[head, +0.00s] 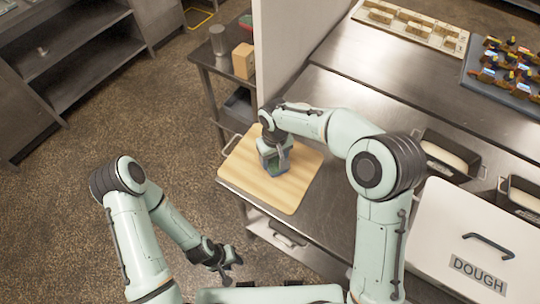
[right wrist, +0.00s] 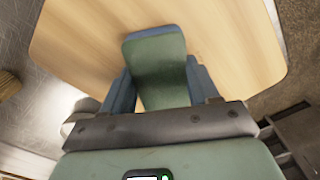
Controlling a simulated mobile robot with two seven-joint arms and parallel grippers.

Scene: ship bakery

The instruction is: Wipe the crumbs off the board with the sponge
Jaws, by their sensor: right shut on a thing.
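The wooden board (head: 293,193) lies on the metal counter at its left end. My right gripper (head: 275,163) points down over the middle of the board. In the right wrist view its blue fingers are shut on the sponge (right wrist: 157,62), a green block, with the board (right wrist: 235,45) beneath it. I cannot tell whether the sponge touches the board. No crumbs can be made out on the parts of the board that show; the gripper and sponge hide some of it. My left gripper (head: 230,266) hangs empty and open, low over the floor, away from the counter.
A white bin marked DOUGH (head: 455,235) and dark loaf tins (head: 448,158) stand to the right. A tray of decorated pastries (head: 505,75) is at the back right. A white partition (head: 290,40) rises behind the board. A side shelf holds a cardboard box (head: 243,61) and metal canister (head: 218,40).

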